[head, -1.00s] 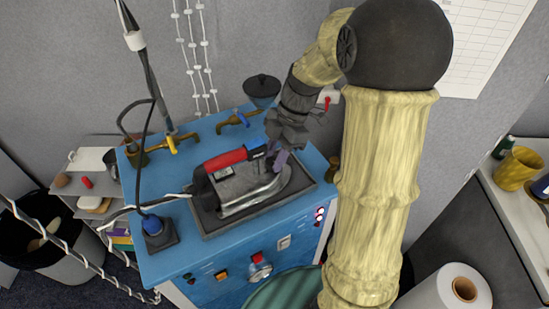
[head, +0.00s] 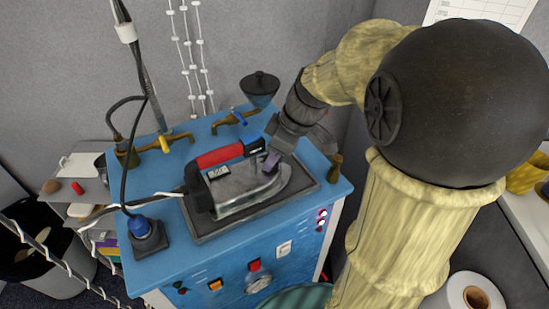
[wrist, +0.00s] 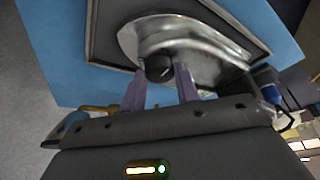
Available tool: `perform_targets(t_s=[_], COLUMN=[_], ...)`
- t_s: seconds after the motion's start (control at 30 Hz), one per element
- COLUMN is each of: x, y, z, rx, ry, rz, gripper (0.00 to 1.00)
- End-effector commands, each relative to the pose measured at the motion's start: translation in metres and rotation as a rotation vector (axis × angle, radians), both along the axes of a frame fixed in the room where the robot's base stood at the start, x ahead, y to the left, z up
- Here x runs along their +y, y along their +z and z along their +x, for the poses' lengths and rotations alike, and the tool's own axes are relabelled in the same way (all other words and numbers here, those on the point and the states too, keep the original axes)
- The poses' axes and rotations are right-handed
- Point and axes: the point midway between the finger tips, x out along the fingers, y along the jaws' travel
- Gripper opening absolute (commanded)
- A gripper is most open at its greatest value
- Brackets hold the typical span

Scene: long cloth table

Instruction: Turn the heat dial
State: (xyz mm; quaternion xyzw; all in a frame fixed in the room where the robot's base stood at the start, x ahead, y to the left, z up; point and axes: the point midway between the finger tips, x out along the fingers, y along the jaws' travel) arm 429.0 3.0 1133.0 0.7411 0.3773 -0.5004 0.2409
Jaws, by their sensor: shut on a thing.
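The iron (head: 235,185) has a red and black handle and a silver body and lies on a dark tray (head: 200,228) on top of the blue machine. The heat dial (wrist: 159,68) is a small black knob on the iron's silver body in the wrist view. My gripper (head: 271,163) reaches down at the right end of the iron, beside the handle. In the wrist view its two purple fingers stand on either side of the dial, shut on it. In the head view the dial is hidden by the fingers and handle.
The blue machine (head: 165,262) has brass taps and a dark funnel (head: 260,88) along its back. A cord runs from the iron's left end. A blue plug (head: 143,228) stands left of the tray.

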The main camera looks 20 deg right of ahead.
Motion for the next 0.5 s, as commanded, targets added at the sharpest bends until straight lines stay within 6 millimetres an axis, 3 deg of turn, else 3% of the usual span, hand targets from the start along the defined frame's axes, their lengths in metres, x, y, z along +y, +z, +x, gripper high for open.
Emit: perform_targets(t_s=[0.5], x=[0.0009], y=[0.0003], z=[-0.0009], rx=[0.002], ry=[-0.127], rz=[0.001], gripper=[0.08])
